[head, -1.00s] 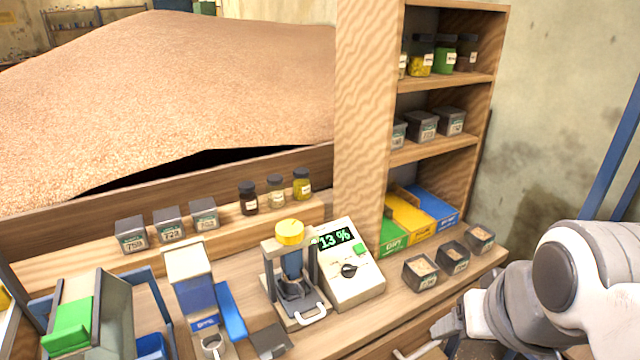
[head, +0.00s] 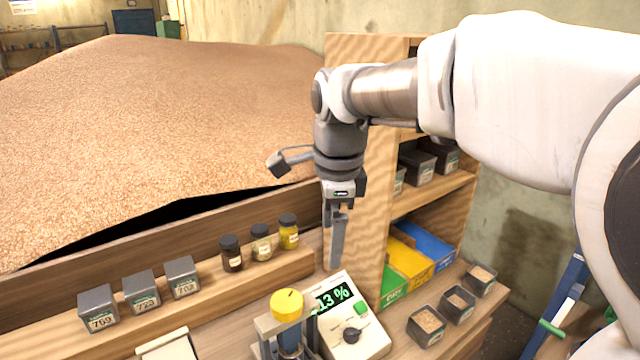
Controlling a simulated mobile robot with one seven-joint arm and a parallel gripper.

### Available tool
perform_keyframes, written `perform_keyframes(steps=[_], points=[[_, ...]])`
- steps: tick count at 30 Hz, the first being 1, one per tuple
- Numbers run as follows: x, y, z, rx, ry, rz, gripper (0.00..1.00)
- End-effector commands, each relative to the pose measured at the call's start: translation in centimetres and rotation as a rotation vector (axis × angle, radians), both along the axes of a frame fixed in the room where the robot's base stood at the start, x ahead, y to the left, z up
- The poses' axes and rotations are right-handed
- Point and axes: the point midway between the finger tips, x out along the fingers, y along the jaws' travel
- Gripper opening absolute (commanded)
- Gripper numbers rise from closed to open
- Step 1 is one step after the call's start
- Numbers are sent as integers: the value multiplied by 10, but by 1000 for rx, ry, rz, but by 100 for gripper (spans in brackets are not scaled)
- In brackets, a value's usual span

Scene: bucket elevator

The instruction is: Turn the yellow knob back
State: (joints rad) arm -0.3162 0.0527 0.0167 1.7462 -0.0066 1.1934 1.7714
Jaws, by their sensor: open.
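The yellow knob (head: 287,305) is a round cap on top of a small grey press-like device (head: 268,328) at the bottom of the head view. A dark mark shows on its top. My gripper (head: 338,262) points down above and to the right of the knob, apart from it. Its fingers look narrow from this side, and nothing shows between them. The white meter (head: 372,340) beside the device reads 13 % and has a green button and a black dial. The lower part of the device is cut off by the frame.
Three jars (head: 261,243) and three grey labelled boxes (head: 140,291) stand on the ledge at left. Open sample boxes (head: 428,325) and coloured bins (head: 410,262) are at right. A wooden post (head: 365,200) rises close behind my gripper. A large grain heap fills the back.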

Motion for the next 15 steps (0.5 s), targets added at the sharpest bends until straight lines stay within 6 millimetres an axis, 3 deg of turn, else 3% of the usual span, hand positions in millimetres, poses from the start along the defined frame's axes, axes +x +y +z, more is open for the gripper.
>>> perform_keyframes(steps=[3,9,15], points=[[20,30,-4,11,55,-179,100],[42,70,-18,12,120,-454,100],[51,91,-28,4,148,-607,100]])
